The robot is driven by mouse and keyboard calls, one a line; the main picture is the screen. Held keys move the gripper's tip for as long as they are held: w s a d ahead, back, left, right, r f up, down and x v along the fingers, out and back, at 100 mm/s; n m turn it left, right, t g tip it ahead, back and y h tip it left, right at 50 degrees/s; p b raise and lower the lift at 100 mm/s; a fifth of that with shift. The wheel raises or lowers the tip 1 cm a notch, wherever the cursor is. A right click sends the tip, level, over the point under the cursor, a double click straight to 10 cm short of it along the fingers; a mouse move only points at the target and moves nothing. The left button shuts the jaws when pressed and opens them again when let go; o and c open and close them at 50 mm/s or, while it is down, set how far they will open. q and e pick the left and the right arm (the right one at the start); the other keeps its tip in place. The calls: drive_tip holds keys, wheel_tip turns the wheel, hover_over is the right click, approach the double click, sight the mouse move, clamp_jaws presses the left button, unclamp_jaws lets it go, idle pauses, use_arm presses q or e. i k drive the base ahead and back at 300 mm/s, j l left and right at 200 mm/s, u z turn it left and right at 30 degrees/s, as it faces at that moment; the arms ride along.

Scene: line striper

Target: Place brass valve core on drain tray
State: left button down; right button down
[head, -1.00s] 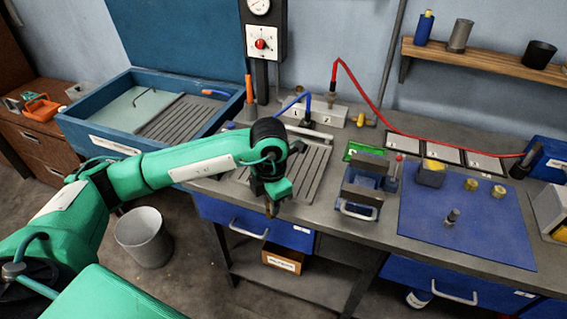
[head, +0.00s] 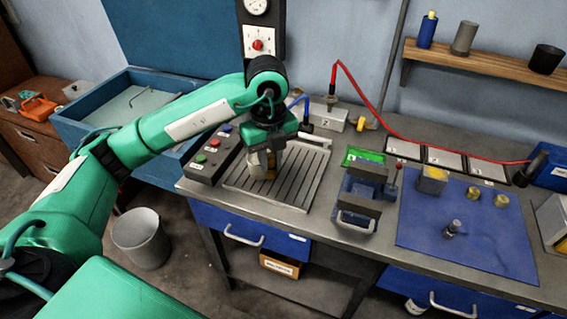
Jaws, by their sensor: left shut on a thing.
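My left gripper (head: 264,166) points down over the drain tray (head: 303,186), a grey ribbed tray with a pale rim on the bench. It is shut on a small brass-coloured piece, the brass valve core (head: 271,173), mostly hidden between the fingers. The piece is over the tray's left-middle part; I cannot tell whether it touches the ribs. My arm hides the tray's back left corner. My right gripper is out of view.
A control box with coloured buttons (head: 207,160) stands just left of the tray. A vise (head: 361,190) stands to its right. A blue mat (head: 485,247) holds several small metal parts. A red hose (head: 382,124) runs along the back.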

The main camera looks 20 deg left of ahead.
sight(306, 162)
drive_tip(key=i, duration=0.85)
